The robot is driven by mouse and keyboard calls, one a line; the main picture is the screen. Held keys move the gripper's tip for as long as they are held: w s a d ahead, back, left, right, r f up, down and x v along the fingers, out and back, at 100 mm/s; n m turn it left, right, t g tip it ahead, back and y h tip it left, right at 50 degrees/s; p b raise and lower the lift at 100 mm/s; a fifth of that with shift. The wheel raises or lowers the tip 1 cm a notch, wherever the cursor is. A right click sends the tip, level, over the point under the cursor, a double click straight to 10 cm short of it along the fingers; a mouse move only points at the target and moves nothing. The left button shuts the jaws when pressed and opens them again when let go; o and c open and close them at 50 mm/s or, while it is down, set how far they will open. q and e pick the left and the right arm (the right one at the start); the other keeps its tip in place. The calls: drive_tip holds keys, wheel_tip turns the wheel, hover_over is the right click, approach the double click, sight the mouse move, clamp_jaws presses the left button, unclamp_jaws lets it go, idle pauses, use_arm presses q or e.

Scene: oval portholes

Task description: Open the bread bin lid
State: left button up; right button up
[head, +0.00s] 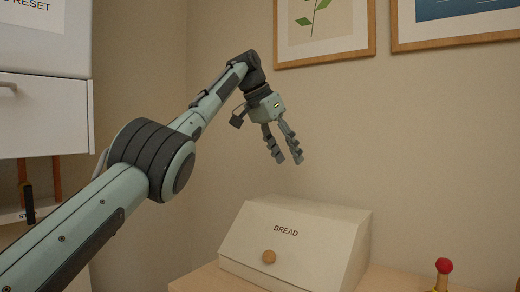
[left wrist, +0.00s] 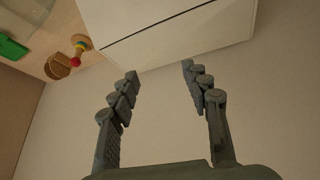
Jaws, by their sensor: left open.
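The cream bread bin (head: 335,247), marked BREAD, stands on a wooden surface at the lower right of the head view. Its sloped front lid (head: 290,238) is shut and has a round wooden knob (head: 269,257). My left gripper (head: 289,160) is open and empty above the bin, fingers pointing down, apart from it. In the left wrist view the two fingers (left wrist: 160,75) are spread, with part of the white bin (left wrist: 190,35) beyond them; the knob is not seen there. My right gripper is in neither view.
A red-topped wooden item (head: 443,272) stands right of the bin; the left wrist view also shows a green object (left wrist: 12,47) on the wooden surface (left wrist: 50,15). A white cabinet (head: 45,115) is at the left. Framed pictures (head: 325,30) hang on the wall behind.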

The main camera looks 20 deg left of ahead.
use_arm(q)
drive_tip(key=s+a+r, duration=0.3)
drive_tip(key=s+a, duration=0.6)
drive_tip(key=s, duration=0.1)
drive_tip(key=shift+s+a+r, duration=0.15)
drive_tip(key=shift+s+r, duration=0.05)
drive_tip(key=shift+s, duration=0.15)
idle(0.3)
idle(0.4)
